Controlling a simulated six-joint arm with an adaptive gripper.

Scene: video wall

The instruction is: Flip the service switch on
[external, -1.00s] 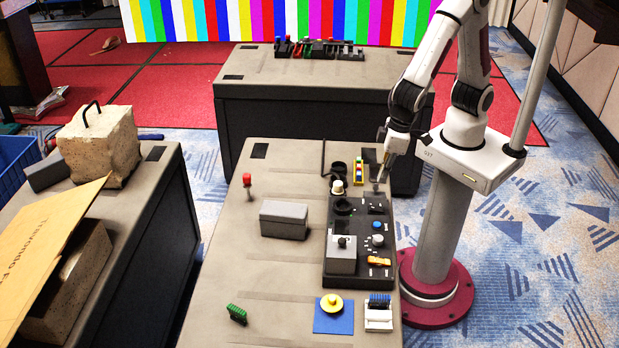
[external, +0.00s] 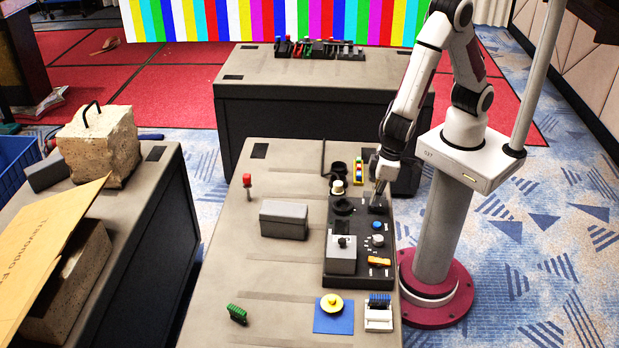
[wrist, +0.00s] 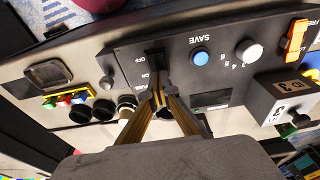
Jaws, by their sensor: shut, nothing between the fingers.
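The service switch (wrist: 155,61) is a dark rocker or slot on the black control panel (wrist: 123,58), beside the OFF and ON labels. Its exact position, on or off, is hard to tell. My gripper (wrist: 158,93) is shut and empty in the wrist view, its tips just beside the switch at the ON side. In the external view my gripper (external: 377,201) points down at the far right part of the control panel (external: 344,221) and covers the switch there. Whether the tips touch the switch cannot be told.
On the panel are a blue SAVE button (wrist: 200,56), a grey knob (wrist: 248,50), an orange lever (wrist: 296,38) and a grey block (external: 341,260). Black round holders (wrist: 104,108) sit beside it. A grey box (external: 284,219) stands left; bare tabletop lies between.

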